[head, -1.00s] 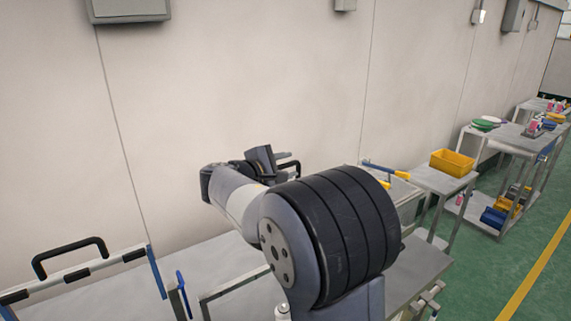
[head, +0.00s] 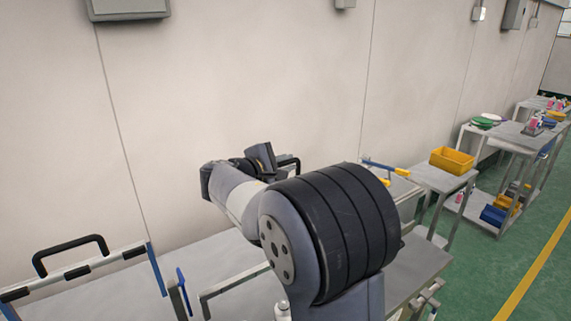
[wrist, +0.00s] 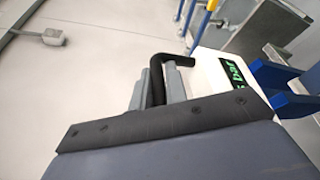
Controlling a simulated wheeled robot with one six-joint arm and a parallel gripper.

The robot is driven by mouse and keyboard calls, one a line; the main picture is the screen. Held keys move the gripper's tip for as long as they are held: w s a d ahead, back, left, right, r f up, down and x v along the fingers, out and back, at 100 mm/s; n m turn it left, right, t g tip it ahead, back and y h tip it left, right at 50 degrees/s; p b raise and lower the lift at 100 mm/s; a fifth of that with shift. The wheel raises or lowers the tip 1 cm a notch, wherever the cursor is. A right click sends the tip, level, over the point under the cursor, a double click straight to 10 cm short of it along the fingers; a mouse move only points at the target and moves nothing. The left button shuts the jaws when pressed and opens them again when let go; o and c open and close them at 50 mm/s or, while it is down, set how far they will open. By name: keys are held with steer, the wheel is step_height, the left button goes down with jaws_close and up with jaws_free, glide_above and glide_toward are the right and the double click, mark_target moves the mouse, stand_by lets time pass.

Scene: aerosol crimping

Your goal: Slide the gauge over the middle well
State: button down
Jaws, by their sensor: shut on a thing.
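The gauge (wrist: 207,65) is a white body with a green lit display (wrist: 236,75) reading "bar", in the wrist view. It has a black bar handle (wrist: 156,78). My gripper (wrist: 172,80) is shut on this handle, its grey fingers at either side of the bar. In the head view my arm hides the gripper and most of what is at it; a black handle end (head: 291,162) shows just past the wrist. The middle well is not visible in either view, so I cannot tell where the gauge is relative to it.
A grey bench (head: 205,257) runs below my arm along the wall. A blue-edged frame with a black handle (head: 68,250) stands at left. A yellow bin (head: 452,161) sits on a side table at right. Blue brackets (wrist: 272,76) are close to the gauge.

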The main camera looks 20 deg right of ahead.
steer(key=s+a+b, duration=0.1)
steer(key=s+a, duration=0.1)
steer(key=a, duration=0.8)
steer(key=shift+a+r, duration=0.15)
steer(key=c, duration=1.5)
jaws_free()
steer(key=shift+o, duration=0.2)
steer(key=shift+a, duration=0.1)
steer(key=b+v, duration=0.2)
steer(key=v, duration=0.8)
steer(key=shift+a, duration=0.3)
steer(key=shift+s, duration=0.1)
